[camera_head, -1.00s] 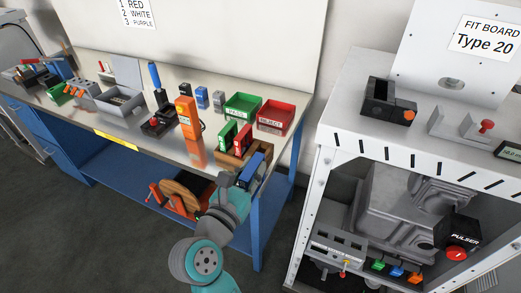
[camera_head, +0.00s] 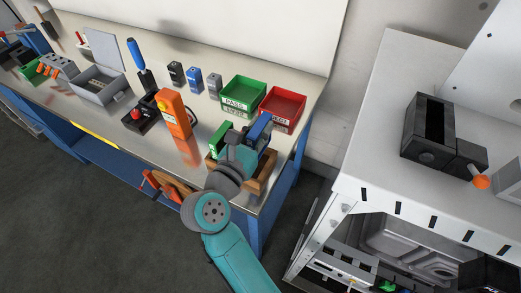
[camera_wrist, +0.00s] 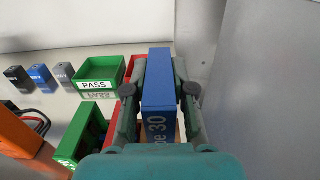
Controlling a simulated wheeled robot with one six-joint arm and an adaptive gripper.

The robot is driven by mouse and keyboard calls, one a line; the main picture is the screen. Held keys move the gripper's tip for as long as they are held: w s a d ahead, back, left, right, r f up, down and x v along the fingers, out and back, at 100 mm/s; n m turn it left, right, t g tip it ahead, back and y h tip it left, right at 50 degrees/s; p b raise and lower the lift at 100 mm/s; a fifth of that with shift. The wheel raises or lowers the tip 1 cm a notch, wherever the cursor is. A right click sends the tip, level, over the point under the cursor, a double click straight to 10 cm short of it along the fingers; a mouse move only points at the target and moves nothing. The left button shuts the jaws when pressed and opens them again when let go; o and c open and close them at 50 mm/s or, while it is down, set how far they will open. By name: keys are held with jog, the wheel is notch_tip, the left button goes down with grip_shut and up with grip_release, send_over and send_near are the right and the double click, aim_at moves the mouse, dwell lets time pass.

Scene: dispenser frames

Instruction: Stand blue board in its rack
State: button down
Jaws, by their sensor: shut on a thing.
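The blue board (camera_head: 259,130) is upright in my gripper (camera_head: 254,140). In the wrist view the blue board (camera_wrist: 158,75), lettered with a "30", sits between both fingers of my gripper (camera_wrist: 159,88). The wooden rack (camera_head: 263,181) stands near the right end of the bench, under and behind my gripper. A green board (camera_head: 218,138) stands in the rack, to the left of the blue one. The red board is mostly hidden by my gripper. The blue board's lower edge is hidden, so I cannot tell whether it touches the rack.
The green PASS bin (camera_head: 243,95) and red REJECT bin (camera_head: 283,108) stand just behind the rack. An orange meter (camera_head: 174,112) stands to the left. A white cabinet (camera_head: 372,140) with a black fixture (camera_head: 429,130) is at the right, across a floor gap.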

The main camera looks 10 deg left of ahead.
jog(key=shift+f, duration=3.95)
jog(key=c, duration=1)
grip_release()
jog(key=shift+f, duration=0.15)
jog(key=shift+s+r, duration=0.1)
jog(key=shift+r, duration=0.1)
jog(key=v, duration=1.2)
